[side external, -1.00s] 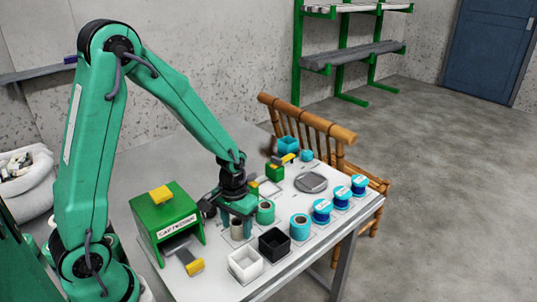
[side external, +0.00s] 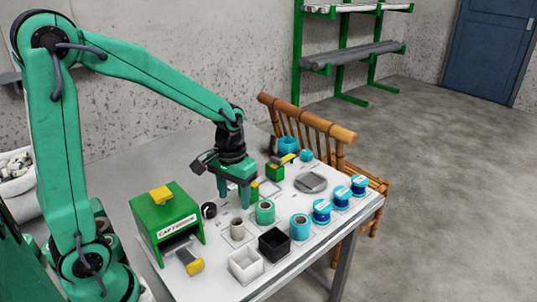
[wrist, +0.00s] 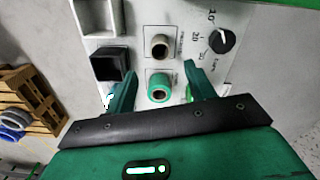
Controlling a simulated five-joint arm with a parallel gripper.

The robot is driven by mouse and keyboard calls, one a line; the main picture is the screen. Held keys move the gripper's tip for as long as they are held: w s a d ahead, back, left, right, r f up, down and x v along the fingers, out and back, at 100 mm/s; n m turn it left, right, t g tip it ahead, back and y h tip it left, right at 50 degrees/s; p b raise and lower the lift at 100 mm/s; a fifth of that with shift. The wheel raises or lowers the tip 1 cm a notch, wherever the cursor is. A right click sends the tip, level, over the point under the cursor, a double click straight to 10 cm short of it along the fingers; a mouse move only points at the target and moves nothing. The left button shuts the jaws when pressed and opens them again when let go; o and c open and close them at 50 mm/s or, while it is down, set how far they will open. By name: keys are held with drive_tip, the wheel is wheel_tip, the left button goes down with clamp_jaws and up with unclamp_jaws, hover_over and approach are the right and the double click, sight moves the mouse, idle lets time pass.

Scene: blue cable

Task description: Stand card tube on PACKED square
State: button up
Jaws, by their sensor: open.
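The card tube (side external: 237,228), a short beige-grey hollow cylinder, stands upright on the table beside the teal spool (side external: 265,212). In the wrist view the card tube (wrist: 159,47) stands inside a thin outlined square (wrist: 147,58); its printed label is too small to read, so I cannot tell whether it is PACKED. My gripper (side external: 236,202) is above and behind the tube, apart from it, with its jaws open and empty. In the wrist view my gripper (wrist: 160,76) has its fingers spread on either side of the teal spool (wrist: 159,88) in the picture.
A green dispenser (side external: 165,222) stands left of the tube. A black box (side external: 274,245) and a white box (side external: 245,265) are in front. Several blue spools (side external: 322,211) line the right edge. A black dial (wrist: 222,40) shows near the tube. A bamboo chair (side external: 330,140) stands behind.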

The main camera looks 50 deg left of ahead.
drive_tip(key=shift+r, duration=1.05)
drive_tip(key=s+d+r+m+t, duration=0.2)
drive_tip(key=s+r+t, duration=0.3)
drive_tip(key=s+r, duration=0.5)
drive_tip(key=shift+s+m+t, duration=0.3)
drive_tip(key=shift+s+m, duration=0.2)
drive_tip(key=shift+s, duration=0.25)
